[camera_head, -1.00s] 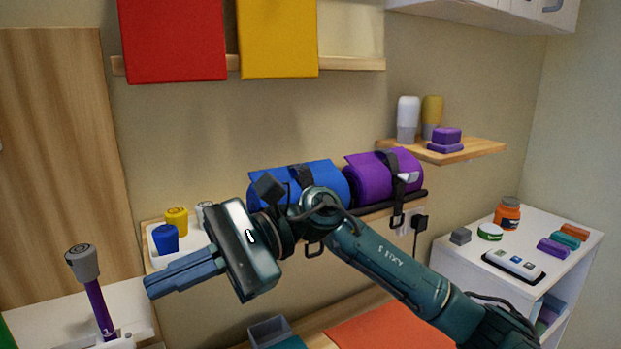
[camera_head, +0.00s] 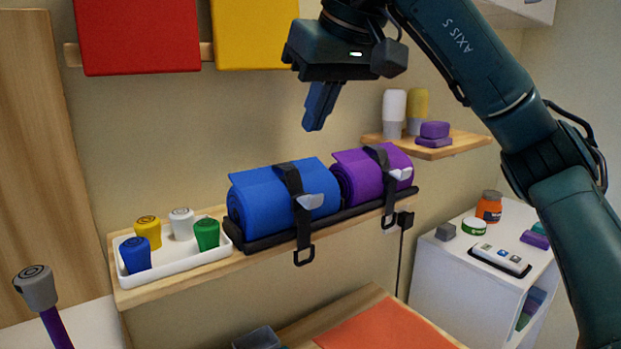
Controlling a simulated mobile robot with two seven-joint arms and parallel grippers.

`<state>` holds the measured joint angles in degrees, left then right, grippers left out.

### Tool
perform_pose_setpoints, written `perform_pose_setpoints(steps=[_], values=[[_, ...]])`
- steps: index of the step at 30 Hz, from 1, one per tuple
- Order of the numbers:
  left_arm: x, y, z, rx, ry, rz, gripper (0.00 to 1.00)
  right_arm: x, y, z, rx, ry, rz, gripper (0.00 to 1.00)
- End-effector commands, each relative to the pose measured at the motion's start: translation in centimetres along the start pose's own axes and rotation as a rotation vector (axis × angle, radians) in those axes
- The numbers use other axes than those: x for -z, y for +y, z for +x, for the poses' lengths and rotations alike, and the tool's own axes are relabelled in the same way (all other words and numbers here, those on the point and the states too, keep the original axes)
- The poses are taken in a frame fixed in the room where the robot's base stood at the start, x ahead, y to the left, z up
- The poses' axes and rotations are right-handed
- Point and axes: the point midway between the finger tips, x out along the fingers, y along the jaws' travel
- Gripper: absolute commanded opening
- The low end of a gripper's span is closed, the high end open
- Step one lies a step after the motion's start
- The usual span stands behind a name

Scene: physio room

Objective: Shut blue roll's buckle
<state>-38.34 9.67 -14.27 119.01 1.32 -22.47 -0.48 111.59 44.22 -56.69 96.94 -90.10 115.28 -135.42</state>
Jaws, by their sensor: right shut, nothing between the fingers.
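The blue roll (camera_head: 255,200) lies on a black rack on the wooden shelf. A black strap (camera_head: 292,180) runs over it, with a grey-white buckle piece (camera_head: 311,201) on its front. I cannot tell from here how the buckle piece is latched. My right gripper (camera_head: 316,122) is above the blue roll, pointing down, its blue fingers shut and empty, apart from the roll and strap. My left gripper is not in view.
A purple roll (camera_head: 352,178) with its own strap lies right of the blue roll. A small wall shelf (camera_head: 440,150) holds bottles and purple blocks. A white cabinet (camera_head: 437,275) stands at right.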

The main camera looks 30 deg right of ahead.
Motion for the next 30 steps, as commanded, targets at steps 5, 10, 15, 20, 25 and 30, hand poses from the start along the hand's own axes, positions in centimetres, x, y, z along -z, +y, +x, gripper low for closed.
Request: perform_pose_setpoints(steps=[5,10,15,20,25,30], values=[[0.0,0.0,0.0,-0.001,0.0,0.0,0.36,0.0,0.0,0.6,0.002,-0.002,0.001,0.0],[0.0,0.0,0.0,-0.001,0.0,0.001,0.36,-0.1,0.0,3.1,0.002,-0.005,0.001,0.0],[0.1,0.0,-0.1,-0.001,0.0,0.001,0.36,-0.1,-0.1,6.8,0.003,-0.005,0.0,0.0],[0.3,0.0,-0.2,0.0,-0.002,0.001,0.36,-0.1,-0.1,10.1,0.003,-0.005,0.001,0.0],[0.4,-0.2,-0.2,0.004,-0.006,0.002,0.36,-2.3,0.0,9.2,0.002,0.002,-0.001,0.0],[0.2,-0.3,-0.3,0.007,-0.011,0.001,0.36,-3.5,-0.1,8.8,0.003,0.0,0.001,0.0]])
